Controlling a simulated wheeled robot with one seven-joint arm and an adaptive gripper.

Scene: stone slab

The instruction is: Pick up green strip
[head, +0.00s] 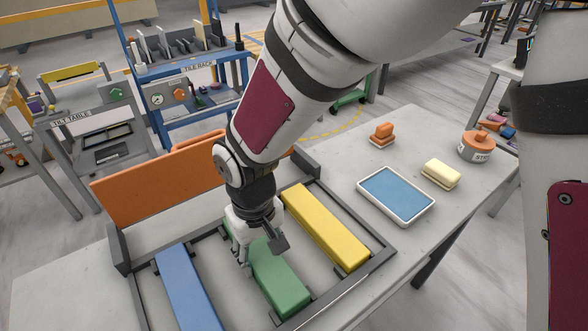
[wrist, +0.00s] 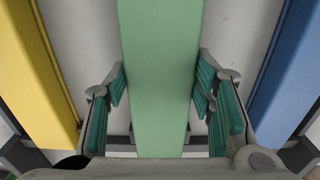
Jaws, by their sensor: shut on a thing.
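The green strip (head: 280,280) lies in the dark-framed rack on the stone slab, between the blue strip (head: 188,290) and the yellow strip (head: 325,227). My gripper (head: 262,252) is over its far part, with fingers on both sides. In the wrist view the green strip (wrist: 158,90) runs between the teal finger pads, and my gripper (wrist: 160,82) is shut on it. The yellow strip (wrist: 38,70) is at left there and the blue strip (wrist: 288,75) at right. My gripper hides part of the green strip in the head view.
An orange upright board (head: 155,185) stands behind the rack. To the right lie a blue-topped white tray (head: 396,194), a cream sponge-like block (head: 441,173), an orange-handled block (head: 382,134) and an orange-lidded pot (head: 477,146). The slab between them is clear.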

